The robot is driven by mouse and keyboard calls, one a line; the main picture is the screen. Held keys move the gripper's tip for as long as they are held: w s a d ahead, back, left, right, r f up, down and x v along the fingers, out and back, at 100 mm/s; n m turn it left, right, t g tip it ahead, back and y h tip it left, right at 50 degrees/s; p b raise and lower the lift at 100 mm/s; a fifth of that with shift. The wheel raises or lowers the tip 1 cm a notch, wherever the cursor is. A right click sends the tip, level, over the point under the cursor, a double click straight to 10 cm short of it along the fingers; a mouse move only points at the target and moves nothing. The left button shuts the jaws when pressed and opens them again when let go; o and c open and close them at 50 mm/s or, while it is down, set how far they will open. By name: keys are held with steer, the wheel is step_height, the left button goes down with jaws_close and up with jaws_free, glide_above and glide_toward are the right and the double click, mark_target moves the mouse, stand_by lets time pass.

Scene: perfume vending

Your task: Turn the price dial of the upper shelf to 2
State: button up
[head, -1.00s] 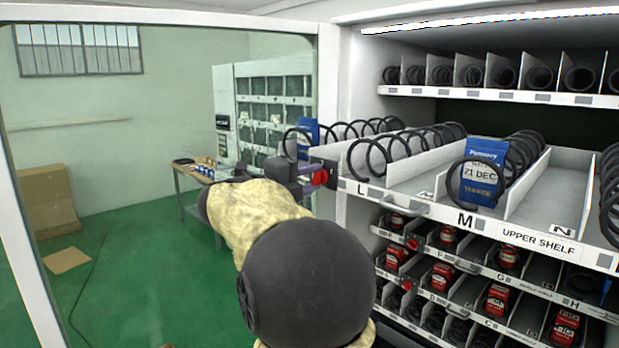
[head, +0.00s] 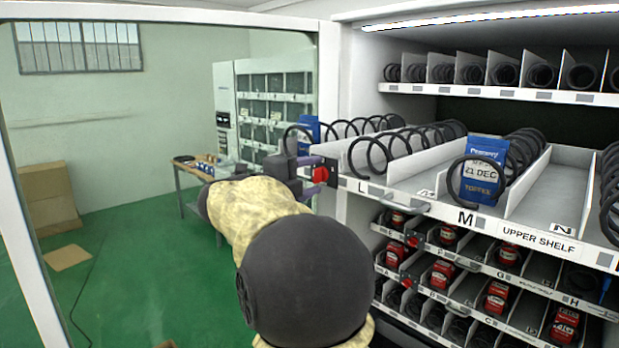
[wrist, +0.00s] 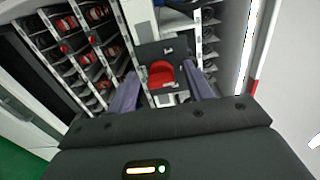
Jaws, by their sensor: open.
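The upper shelf (head: 540,240) is pulled out, with its label on the front rail. Its red price dial (head: 320,174) sits on a dark plate at the shelf's left front corner. In the wrist view the red dial (wrist: 161,74) lies ahead, between the two purple fingers. My gripper (head: 309,175) is at the dial, and it also shows in the wrist view (wrist: 160,88) with its fingers apart on either side of the dial. I cannot tell whether the fingers touch it. The dial's number is too small to read.
A blue toffee packet (head: 483,170) stands in a coil on the upper shelf. Lower shelves hold red packets (head: 443,272) and have their own red dials (head: 411,242). The machine's white frame post (head: 328,100) is close to my gripper. Green floor lies open at left.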

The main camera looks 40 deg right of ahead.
steer(key=s+a+b, duration=0.1)
steer(key=a+b, duration=0.4)
steer(key=a, duration=1.2)
steer(key=shift+s+a+b, duration=0.2)
steer(key=shift+b, duration=0.15)
